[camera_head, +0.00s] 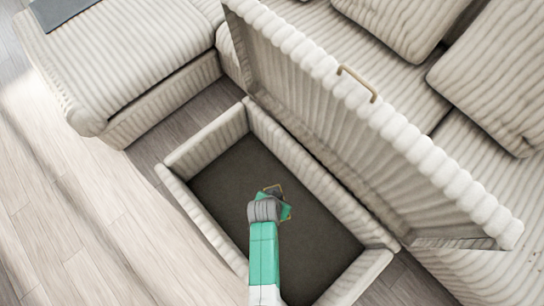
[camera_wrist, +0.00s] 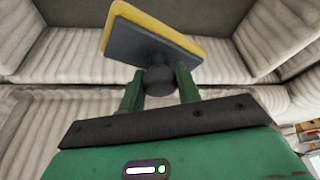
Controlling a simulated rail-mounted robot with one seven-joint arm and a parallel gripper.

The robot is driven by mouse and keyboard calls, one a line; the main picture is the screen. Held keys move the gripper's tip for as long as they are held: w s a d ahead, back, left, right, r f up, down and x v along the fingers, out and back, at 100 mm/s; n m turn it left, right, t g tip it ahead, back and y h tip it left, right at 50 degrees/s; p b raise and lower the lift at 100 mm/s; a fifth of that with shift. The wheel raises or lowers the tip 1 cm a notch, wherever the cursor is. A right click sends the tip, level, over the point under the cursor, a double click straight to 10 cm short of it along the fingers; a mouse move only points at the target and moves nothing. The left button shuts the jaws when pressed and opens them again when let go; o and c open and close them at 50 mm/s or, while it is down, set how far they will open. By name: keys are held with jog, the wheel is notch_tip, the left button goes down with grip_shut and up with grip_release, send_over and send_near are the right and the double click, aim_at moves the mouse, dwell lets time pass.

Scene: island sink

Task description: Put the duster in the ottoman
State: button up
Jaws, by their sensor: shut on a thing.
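The ottoman (camera_head: 190,152) is a cream ribbed box in the middle of the head view. Its lid (camera_head: 345,115) stands raised along the far right side, and its dark inner floor (camera_head: 235,170) shows empty. My gripper (camera_head: 275,200) is over the inside of the ottoman. In the wrist view, my gripper (camera_wrist: 159,86) is shut on the dark round knob of the duster (camera_wrist: 148,42), a grey pad with a yellow edge, tilted. In the head view, the duster is mostly hidden by my gripper, so its height above the floor is hard to tell.
A ribbed cream sofa (camera_head: 400,75) with cushions stands behind the raised lid, which carries a brass handle (camera_head: 357,82). A ribbed chaise (camera_head: 140,55) is at the upper left. Wooden floor (camera_head: 70,220) lies free at the left.

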notch_tip(320, 180, down, 6)
jog(key=b, duration=0.5)
jog(key=shift+r, duration=0.15)
jog(key=o, duration=1.2)
jog(key=shift+c, duration=0.2)
jog(key=p+v, duration=0.4)
jog(key=v, duration=0.4)
jog(key=shift+w, duration=0.1)
jog(key=shift+d, duration=0.1)
